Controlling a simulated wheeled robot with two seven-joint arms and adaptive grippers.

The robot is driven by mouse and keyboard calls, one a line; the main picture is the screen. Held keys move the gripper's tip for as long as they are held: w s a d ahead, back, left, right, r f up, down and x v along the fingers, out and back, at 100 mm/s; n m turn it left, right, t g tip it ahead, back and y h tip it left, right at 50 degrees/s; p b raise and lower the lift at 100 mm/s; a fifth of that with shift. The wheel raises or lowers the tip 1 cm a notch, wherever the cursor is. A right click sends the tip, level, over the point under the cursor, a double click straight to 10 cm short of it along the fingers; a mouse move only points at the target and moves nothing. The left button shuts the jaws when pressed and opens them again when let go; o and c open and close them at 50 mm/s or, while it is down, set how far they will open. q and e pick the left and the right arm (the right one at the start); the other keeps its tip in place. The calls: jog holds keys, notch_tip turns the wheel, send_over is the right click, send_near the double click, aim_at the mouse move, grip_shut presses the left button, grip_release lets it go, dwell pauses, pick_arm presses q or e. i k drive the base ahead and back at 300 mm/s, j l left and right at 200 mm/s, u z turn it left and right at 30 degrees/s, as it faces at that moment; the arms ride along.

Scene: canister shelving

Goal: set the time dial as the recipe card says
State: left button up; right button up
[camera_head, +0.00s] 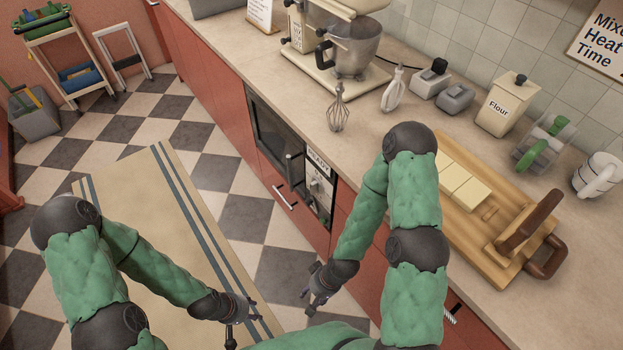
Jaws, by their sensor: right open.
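The recipe card (598,42) hangs on the tiled wall at the top right, cut off by the picture edge; the words Mix, Heat and Time show, but no values. The oven (275,140) is set in the red cabinet front, with a light control panel (319,190) at its right side. Small dials show on this panel, but which is the time dial and where it points is too small to read. My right gripper (309,301) is open and empty, below and apart from the panel. My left gripper (243,318) looks open and empty, lower left, over the floor mat.
The counter holds a stand mixer (350,50), a whisk (338,108), a flour canister (507,105) and a wooden board (445,210) with pale blocks. A drawer handle (285,198) juts out below the oven.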

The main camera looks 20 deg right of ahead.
aim_at(317, 186)
jog(key=k+j+z, duration=0.1)
jog(key=z, duration=1.1)
jog(key=i+z, duration=0.1)
jog(key=z, duration=1.05)
jog(key=j, duration=0.5)
jog(key=k+j+z, duration=0.15)
jog(key=j, duration=0.9)
jog(key=k+j+z, duration=0.15)
jog(key=j, duration=0.3)
jog(key=k+j, duration=0.15)
jog(key=j, duration=0.35)
jog(key=i+z, duration=0.05)
